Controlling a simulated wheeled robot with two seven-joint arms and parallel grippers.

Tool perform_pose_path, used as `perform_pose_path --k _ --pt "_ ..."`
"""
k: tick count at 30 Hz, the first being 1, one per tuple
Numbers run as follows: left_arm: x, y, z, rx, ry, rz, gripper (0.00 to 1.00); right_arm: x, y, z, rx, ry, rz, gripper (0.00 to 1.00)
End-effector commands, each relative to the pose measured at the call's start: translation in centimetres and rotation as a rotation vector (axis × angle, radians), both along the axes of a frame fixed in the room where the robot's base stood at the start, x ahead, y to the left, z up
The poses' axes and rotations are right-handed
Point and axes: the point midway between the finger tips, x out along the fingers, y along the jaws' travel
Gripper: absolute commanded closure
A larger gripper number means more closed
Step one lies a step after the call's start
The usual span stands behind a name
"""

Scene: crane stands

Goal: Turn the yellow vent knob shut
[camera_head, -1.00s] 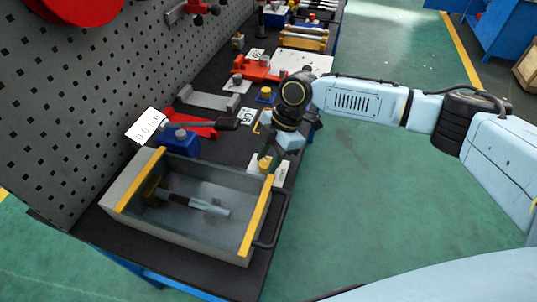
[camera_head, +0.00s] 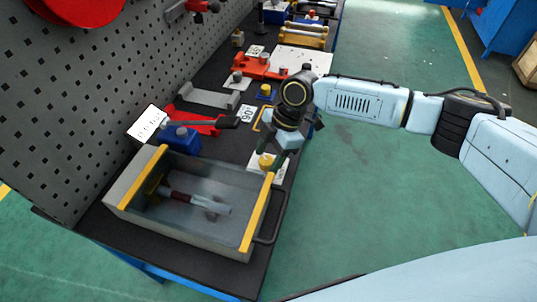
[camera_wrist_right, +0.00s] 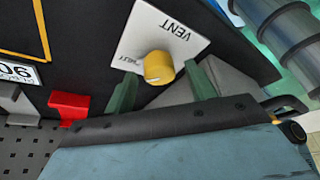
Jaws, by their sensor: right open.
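The yellow vent knob (camera_wrist_right: 158,67) sits on a white plate (camera_wrist_right: 181,52) marked VENT in the right wrist view. In the head view the knob (camera_head: 266,161) is on the bench's right edge, beside the grey bin's far right corner. My right gripper (camera_wrist_right: 164,85) is open, with one green finger on each side of the knob in the wrist view. In the head view my right gripper (camera_head: 277,157) points down over the knob. Whether the fingers touch the knob cannot be told. My left gripper is not in view.
A grey bin (camera_head: 180,241) with yellow edges and a dark handle (camera_head: 272,231) holds a tool. A blue block (camera_head: 180,139) and a red part (camera_head: 205,125) lie behind it. A perforated panel (camera_head: 100,100) stands left. The floor right of the bench is clear.

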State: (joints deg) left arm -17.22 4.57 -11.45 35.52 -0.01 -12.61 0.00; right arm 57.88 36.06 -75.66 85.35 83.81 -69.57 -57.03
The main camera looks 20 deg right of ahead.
Motion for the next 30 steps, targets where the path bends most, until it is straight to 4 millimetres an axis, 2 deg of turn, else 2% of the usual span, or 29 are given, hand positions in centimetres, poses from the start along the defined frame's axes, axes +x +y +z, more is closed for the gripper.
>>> perform_pose_path --k 5,12,18,24,30 --pt "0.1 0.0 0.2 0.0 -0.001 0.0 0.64 0.3 -0.9 2.2 0.001 -0.004 -0.002 0.44" --pt "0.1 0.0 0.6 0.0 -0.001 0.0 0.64 0.6 -3.0 7.3 0.0 -0.004 -0.002 0.44" --pt "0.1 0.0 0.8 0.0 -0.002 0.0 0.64 0.8 -4.3 10.6 0.001 -0.004 -0.002 0.44" --pt "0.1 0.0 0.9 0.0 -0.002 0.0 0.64 0.9 -4.9 12.1 0.0 -0.001 -0.001 0.44" --pt "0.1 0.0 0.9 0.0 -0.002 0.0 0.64 0.9 -5.0 12.3 0.0 0.0 0.0 0.44"
